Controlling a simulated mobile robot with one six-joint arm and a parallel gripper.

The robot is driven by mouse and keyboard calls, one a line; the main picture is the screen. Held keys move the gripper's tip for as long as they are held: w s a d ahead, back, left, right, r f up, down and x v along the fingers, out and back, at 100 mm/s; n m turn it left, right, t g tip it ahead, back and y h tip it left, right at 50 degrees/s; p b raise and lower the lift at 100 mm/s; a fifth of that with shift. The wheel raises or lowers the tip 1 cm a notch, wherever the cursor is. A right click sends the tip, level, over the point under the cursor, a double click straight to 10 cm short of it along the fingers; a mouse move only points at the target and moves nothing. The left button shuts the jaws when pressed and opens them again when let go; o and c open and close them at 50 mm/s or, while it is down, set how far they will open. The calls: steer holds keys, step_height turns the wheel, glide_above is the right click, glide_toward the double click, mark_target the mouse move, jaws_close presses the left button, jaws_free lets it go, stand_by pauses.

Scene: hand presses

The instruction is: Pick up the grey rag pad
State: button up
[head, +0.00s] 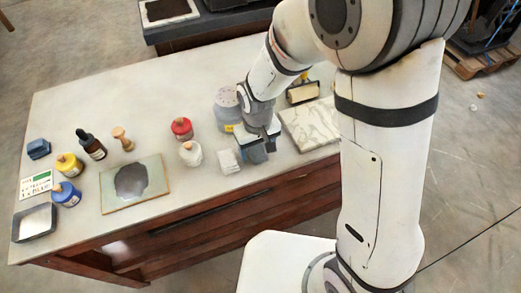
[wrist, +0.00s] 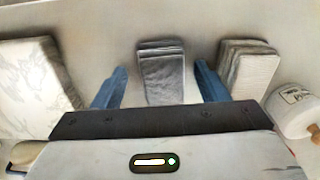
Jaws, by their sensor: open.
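The grey rag pad (wrist: 163,78) is a folded stack of cloth lying on the table, in the middle of the wrist view. My gripper (wrist: 160,67) is open, with one blue finger on the left of the pad and one on the right, and a gap showing on both sides. The pad's near end meets the edge of the gripper body in that view. In the head view my gripper (head: 258,141) is low over the table's front edge, and the grey pad (head: 257,155) shows partly below it. I cannot tell the fingers' exact height.
A white rag pad (wrist: 246,70) lies close outside the right finger. A marble slab (wrist: 35,82) lies to the left, and a white jar (wrist: 300,108) stands at right. In the head view, a red-topped jar (head: 181,128) and an inked plate (head: 112,198) stand farther left.

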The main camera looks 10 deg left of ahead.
mark_target(258, 147)
steer(key=c, duration=1.1)
steer(key=shift+o, duration=0.2)
steer(key=shift+r, duration=0.15)
step_height(258, 147, up, 10)
steer(key=shift+f, duration=0.1)
steer(key=o, duration=0.3)
steer(key=shift+c, duration=1.1)
